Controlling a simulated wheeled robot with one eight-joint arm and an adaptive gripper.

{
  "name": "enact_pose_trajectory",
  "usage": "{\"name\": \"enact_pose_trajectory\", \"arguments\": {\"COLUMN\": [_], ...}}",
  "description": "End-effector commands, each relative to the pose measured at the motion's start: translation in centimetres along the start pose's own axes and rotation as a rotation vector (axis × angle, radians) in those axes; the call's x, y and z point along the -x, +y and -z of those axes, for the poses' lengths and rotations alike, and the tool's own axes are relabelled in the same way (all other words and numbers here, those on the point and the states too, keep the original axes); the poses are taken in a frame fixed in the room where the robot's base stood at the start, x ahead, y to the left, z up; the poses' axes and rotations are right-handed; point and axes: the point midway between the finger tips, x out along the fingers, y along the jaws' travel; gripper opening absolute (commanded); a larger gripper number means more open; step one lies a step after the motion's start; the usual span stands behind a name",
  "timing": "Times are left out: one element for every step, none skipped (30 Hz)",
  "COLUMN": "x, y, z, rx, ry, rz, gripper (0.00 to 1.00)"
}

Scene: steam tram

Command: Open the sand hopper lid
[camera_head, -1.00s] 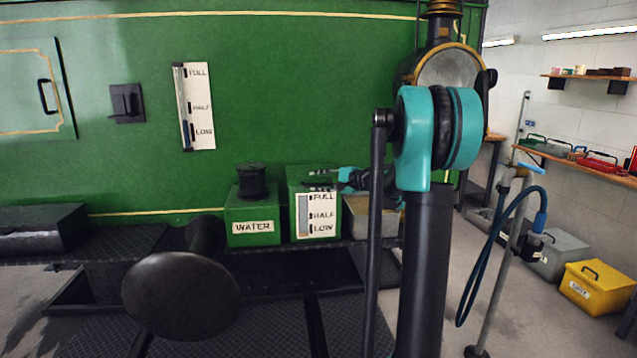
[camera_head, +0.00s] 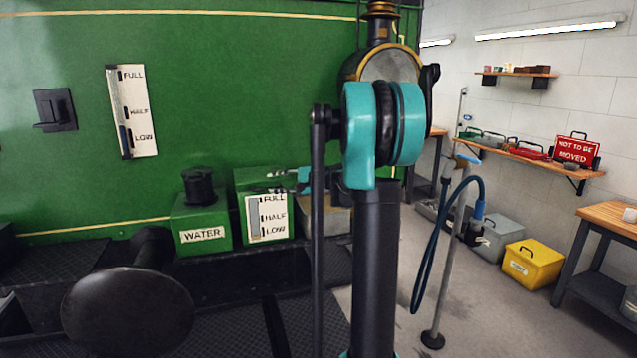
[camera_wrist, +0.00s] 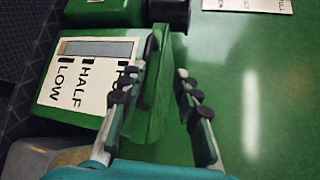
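The sand hopper appears to be the green box (camera_head: 240,215) with a FULL/HALF/LOW gauge plate, against the tram's green side. In the wrist view the gauge plate (camera_wrist: 85,75) lies left of my fingers. The hopper's green lid (camera_wrist: 155,100) shows beside the plate, between my fingers. I cannot tell whether it is raised. My gripper (camera_wrist: 166,60) is open, one finger over the gauge side and the other on the far side of the lid; contact is unclear. In the head view my gripper (camera_head: 282,180) is small, at the hopper's top, partly behind my arm.
A green WATER box (camera_head: 202,222) with a black cap stands left of the hopper. A grey box (camera_head: 320,218) stands right of it. A round black buffer (camera_head: 127,308) juts out in front.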

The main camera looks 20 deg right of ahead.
Motion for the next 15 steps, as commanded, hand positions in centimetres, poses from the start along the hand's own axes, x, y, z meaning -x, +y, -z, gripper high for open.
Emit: {"name": "enact_pose_trajectory", "arguments": {"x": [0.4, 0.6, 0.8, 1.0, 1.2, 1.4, 1.6, 1.8, 2.1, 2.3, 2.5, 2.7, 2.9, 3.1, 3.3], "y": [0.0, 0.0, 0.0, 0.0, 0.0, 0.0, 0.1, 0.1, 0.1, 0.1, 0.1, 0.1, 0.1, 0.1, 0.1], "z": [0.1, 0.1, 0.1, 0.1, 0.1, 0.1, 0.1, 0.1, 0.1, 0.1, 0.1, 0.1, 0.1, 0.0, 0.0], "rx": [0.000, -0.001, -0.001, -0.001, -0.001, -0.001, -0.001, -0.001, -0.001, -0.001, -0.001, -0.001, -0.001, -0.001, -0.001], "ry": [0.001, 0.001, 0.002, 0.002, 0.002, 0.002, 0.002, 0.001, 0.001, 0.001, 0.001, 0.001, 0.001, 0.001, 0.001], "rz": [0.001, 0.001, 0.001, 0.001, 0.001, 0.001, 0.001, 0.001, 0.001, 0.001, 0.000, 0.000, 0.001, 0.001, 0.001], "gripper": [0.31, 0.31, 0.31, 0.31, 0.31, 0.31, 0.31, 0.31, 0.31, 0.31, 0.31, 0.31, 0.31, 0.31, 0.31]}}
